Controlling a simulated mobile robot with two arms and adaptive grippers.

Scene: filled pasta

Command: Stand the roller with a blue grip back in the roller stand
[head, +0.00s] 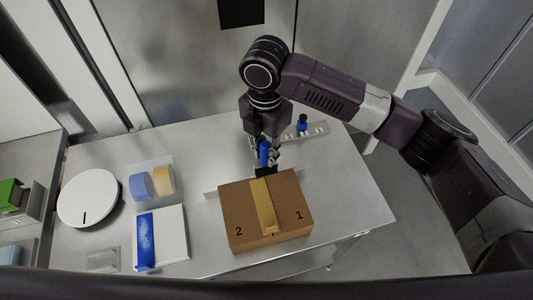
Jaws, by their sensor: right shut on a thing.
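My right gripper (266,152) points down over the back of the table, behind the cardboard box. It is shut on the roller with the blue grip (264,150); the blue grip shows between the dark fingers. The fingers hide much of the roller, and I cannot tell whether its lower end touches anything. A pale grey rail with holes, which looks like the roller stand (319,131), lies at the back right of the table and runs behind the gripper. A small blue and black item (302,125) stands upright at this rail. My left gripper is out of view.
A cardboard box (289,223) marked 2 and 1 stands at the front middle, close to the gripper. The table's right part is clear.

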